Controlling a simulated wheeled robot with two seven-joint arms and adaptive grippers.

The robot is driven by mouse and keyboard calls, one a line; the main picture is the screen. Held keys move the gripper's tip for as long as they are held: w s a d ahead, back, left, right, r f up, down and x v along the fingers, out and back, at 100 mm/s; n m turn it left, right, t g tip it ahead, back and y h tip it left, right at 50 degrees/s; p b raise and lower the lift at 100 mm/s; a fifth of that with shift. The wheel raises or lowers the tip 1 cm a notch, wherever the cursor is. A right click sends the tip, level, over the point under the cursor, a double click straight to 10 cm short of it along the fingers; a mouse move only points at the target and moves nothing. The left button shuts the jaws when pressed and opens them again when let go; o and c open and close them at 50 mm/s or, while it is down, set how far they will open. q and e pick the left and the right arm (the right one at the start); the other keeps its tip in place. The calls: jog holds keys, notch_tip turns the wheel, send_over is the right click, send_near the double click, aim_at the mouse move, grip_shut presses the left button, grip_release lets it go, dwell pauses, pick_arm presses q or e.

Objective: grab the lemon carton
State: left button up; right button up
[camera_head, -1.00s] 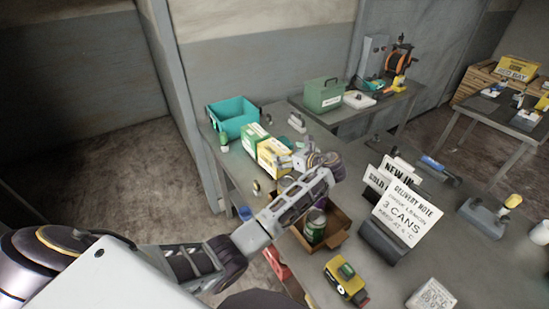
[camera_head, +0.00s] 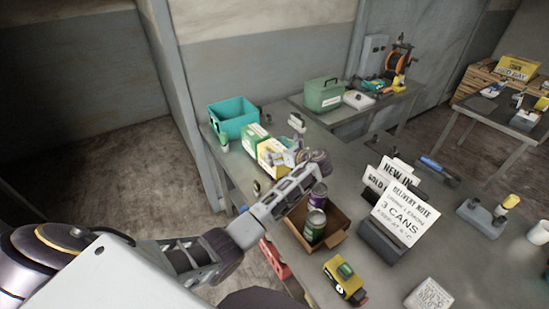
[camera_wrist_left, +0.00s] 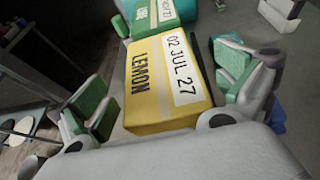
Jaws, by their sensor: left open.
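The lemon carton (camera_wrist_left: 150,85) is yellow and white, marked LEMON and 02 JUL 27. In the left wrist view it lies between the two spread fingers of my left gripper (camera_wrist_left: 165,105), with a visible gap on the left side; whether the right finger touches it I cannot tell. In the head view the lemon carton (camera_head: 266,150) stands on the bench just in front of the green carton (camera_head: 254,136), partly hidden by my left gripper (camera_head: 284,157). The green carton (camera_wrist_left: 155,14) is right behind it in the wrist view. My right gripper is not in view.
A teal bin (camera_head: 233,118) stands behind the cartons. A cardboard box (camera_head: 338,233) with a green can (camera_head: 314,227) and a purple can (camera_head: 318,194) is under and right of my left arm. Note signs (camera_head: 403,215) and a yellow device (camera_head: 345,281) occupy the bench further right.

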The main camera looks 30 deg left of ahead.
pick_arm(q)
jog(key=shift+x, duration=1)
jog(key=c, duration=2)
jog(key=shift+c, duration=0.2)
jog(key=shift+r, duration=0.1)
